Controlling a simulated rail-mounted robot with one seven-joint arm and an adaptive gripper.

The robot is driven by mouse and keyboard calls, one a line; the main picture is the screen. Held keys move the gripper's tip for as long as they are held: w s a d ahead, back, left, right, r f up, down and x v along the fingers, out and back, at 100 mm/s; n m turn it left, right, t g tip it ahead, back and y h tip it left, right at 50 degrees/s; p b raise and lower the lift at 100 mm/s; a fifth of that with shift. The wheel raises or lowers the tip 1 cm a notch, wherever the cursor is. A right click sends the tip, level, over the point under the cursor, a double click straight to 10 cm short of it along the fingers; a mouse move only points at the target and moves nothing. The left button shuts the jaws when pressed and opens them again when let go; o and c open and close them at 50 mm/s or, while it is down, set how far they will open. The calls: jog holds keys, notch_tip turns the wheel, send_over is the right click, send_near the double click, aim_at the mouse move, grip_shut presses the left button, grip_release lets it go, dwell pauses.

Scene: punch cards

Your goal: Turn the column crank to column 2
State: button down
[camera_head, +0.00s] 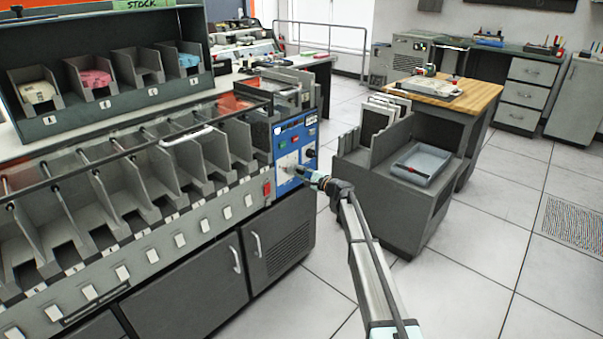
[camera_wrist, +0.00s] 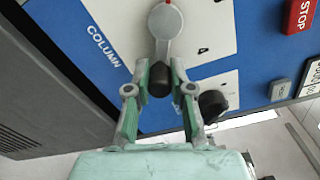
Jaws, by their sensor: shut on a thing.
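The column crank (camera_wrist: 165,25) is a grey lever with a dark knob (camera_wrist: 158,80) at its lower end. It is on a white dial plate beside the word COLUMN on a blue panel. My gripper (camera_wrist: 157,72) is closed around the dark knob, with one green-padded finger on each side. A red mark shows at the crank's top, and a digit 4 is printed to its right; other digits are not readable. In the head view my gripper (camera_head: 303,172) meets the blue panel (camera_head: 290,150) at the machine's right end, covering much of the crank.
In the wrist view, a red STOP button (camera_wrist: 299,16) is at the upper right and a black round knob (camera_wrist: 212,104) is close to my right finger. A grey cart (camera_head: 425,215) with a tray stands right of the panel. Tiled floor lies open in front.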

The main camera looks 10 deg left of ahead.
jog(key=c, duration=1)
grip_release()
jog(key=shift+a, duration=0.1)
jog(key=v, duration=1.2)
